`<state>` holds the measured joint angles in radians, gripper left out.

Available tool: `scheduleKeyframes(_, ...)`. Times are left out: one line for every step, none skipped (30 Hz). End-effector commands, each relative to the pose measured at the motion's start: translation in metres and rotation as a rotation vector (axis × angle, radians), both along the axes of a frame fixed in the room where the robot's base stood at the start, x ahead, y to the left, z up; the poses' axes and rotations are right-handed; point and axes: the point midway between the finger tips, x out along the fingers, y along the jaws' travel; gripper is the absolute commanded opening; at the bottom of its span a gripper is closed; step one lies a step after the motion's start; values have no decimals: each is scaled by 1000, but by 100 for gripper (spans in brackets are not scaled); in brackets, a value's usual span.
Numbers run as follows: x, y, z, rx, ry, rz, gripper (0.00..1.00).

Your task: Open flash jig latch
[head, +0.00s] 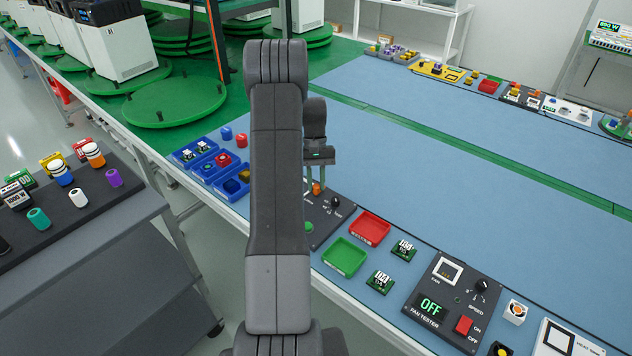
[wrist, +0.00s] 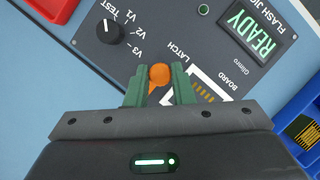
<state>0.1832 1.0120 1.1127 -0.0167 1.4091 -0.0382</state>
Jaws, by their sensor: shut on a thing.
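The flash jig (wrist: 187,43) is a dark grey panel, lying under my gripper in the wrist view. It carries a black selector knob (wrist: 110,31) with TEST, V1, V2 and V3 marks, and a display (wrist: 249,33) reading READY. The latch (wrist: 159,74) has a round orange head beside the LATCH label. My gripper (wrist: 159,88) is shut on the latch head, with a green finger on each side. In the head view my gripper (head: 316,182) reaches down to the jig (head: 340,208), and my arm hides part of it. The board slot (wrist: 207,87) is partly hidden by a finger.
A red tray (head: 370,229) and a green tray (head: 345,257) lie right of the jig, with green boards (head: 404,250) beside them. Blue bins (head: 208,163) stand to its left. The fan tester (head: 451,299) is further right.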

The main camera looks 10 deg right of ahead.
Motion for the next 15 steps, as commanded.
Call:
scheduleKeyframes(1, 0, 1, -1, -2, -1, 0)
scheduleKeyframes(1, 0, 1, 0, -2, 0, 0)
scheduleKeyframes(1, 0, 1, -1, -2, 0, 0)
scheduleKeyframes(1, 0, 1, -1, -2, 0, 0)
scheduleKeyframes(1, 0, 1, -1, -2, 0, 0)
scheduleKeyframes(1, 0, 1, -1, -2, 0, 0)
scheduleKeyframes(1, 0, 1, -1, -2, 0, 27)
scheduleKeyframes(1, 0, 1, -1, -2, 0, 33)
scheduleKeyframes(0, 0, 1, -1, -2, 0, 41)
scheduleKeyframes(0, 0, 0, -1, -1, 0, 43)
scheduleKeyframes(0, 0, 0, -1, -1, 0, 43)
scheduleKeyframes(0, 0, 0, -1, -1, 0, 43)
scheduleKeyframes(0, 0, 0, -1, -1, 1, 43)
scheduleKeyframes(0, 0, 0, -1, -1, 1, 43)
scheduleKeyframes(0, 0, 0, -1, -1, 1, 43)
